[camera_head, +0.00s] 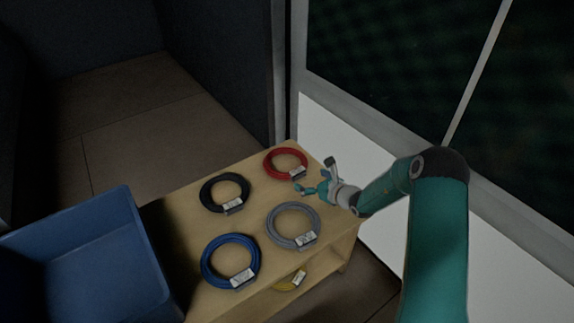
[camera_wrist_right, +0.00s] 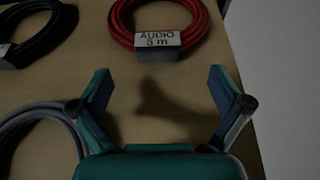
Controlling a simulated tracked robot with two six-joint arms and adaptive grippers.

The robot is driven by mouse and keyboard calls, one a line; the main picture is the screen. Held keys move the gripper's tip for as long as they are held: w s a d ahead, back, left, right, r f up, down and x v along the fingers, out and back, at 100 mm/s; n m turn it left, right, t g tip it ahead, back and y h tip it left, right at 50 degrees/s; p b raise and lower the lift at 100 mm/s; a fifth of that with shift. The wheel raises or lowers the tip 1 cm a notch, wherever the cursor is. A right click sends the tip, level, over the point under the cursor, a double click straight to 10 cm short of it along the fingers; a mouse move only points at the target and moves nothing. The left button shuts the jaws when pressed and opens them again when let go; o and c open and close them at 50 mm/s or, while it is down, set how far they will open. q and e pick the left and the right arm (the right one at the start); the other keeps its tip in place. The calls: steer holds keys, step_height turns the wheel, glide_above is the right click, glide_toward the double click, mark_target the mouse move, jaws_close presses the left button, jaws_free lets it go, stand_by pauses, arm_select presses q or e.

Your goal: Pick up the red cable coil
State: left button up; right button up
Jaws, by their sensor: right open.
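The red cable coil (camera_head: 275,166) lies flat at the far right corner of the wooden table. It also shows at the top of the right wrist view (camera_wrist_right: 121,28), with a white label reading "AUDIO 5 m" on its near side. My right gripper (camera_head: 311,184) is open and empty above the table, on the near right side of the red coil. In the right wrist view its spread fingers (camera_wrist_right: 162,88) point toward the coil and stand short of it, with bare wood between them. My left gripper is not in view.
The table (camera_head: 186,205) also bears a black coil (camera_head: 207,198), a grey coil (camera_head: 270,226) and a blue coil (camera_head: 206,262). A yellow coil (camera_head: 286,286) lies on a lower shelf. A blue bin (camera_head: 85,213) stands at left. A white wall panel (camera_head: 322,128) is close behind the table.

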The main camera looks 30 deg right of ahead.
mark_target(300, 176)
steer(key=b+x, duration=0.1)
steer(key=x, duration=0.4)
steer(key=shift+s+a+f, duration=0.1)
steer(key=shift+a+f, duration=0.05)
steer(key=shift+f, duration=0.05)
steer(key=shift+c, duration=0.2)
steer(key=c, duration=1.6)
steer(key=shift+c, duration=0.5)
steer(key=shift+r, duration=0.1)
